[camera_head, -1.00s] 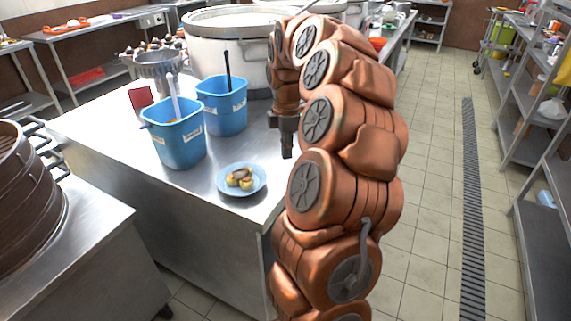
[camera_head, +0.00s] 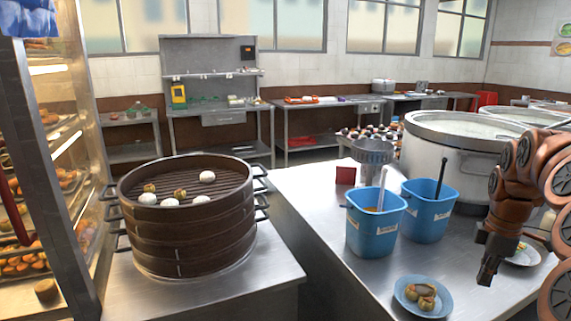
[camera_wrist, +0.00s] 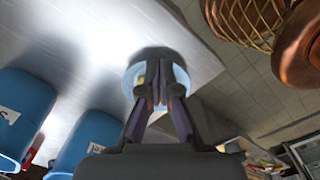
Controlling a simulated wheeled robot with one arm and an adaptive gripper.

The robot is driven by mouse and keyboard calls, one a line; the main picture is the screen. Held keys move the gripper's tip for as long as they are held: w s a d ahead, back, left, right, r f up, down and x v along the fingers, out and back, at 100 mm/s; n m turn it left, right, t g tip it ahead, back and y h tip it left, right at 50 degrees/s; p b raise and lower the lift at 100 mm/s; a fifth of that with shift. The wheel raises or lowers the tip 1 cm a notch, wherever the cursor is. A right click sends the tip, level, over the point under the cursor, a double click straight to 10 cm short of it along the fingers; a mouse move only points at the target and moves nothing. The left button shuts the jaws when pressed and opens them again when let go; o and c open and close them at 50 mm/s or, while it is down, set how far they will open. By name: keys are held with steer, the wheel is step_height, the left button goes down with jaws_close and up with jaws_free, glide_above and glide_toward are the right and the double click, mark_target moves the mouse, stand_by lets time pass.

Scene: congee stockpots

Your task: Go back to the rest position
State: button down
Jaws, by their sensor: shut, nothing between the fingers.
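My gripper (camera_head: 488,270) hangs at the right of the head view, pointing down over the steel table (camera_head: 330,262), apart from everything below it. In the wrist view my gripper (camera_wrist: 160,98) has its fingers together and empty. A blue plate (camera_head: 407,304) with several small buns or dumplings (camera_head: 421,295) lies on the table, left of and below my gripper. In the wrist view the blue plate (camera_wrist: 180,76) is partly hidden behind the fingers.
Two blue tubs (camera_head: 375,222) (camera_head: 428,212) with utensils stand on the table. Large stockpots (camera_head: 455,150) stand behind them. A bamboo-style steamer (camera_head: 185,235) holding several buns sits on a counter at left. A glass display case (camera_head: 75,140) is at far left.

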steer(key=s+a+m+g, duration=0.15)
steer(key=s+a, duration=0.25)
steer(key=a, duration=0.7)
steer(key=s+a+m+t, duration=0.15)
steer(key=s+a, duration=0.25)
steer(key=a, duration=0.6)
steer(key=s+a+f+m+g, duration=0.1)
steer(key=s+a+f+m, duration=0.35)
steer(key=s, duration=0.45)
steer(key=s+a+f+m+g, duration=0.25)
steer(key=s+a+m, duration=0.2)
steer(key=s, duration=0.45)
step_height(320, 180, up, 13)
steer(key=w+t+p, duration=0.1)
steer(key=p, duration=1.1)
steer(key=shift+t+p, duration=0.35)
steer(key=shift+p, duration=0.05)
steer(key=shift+f, duration=0.1)
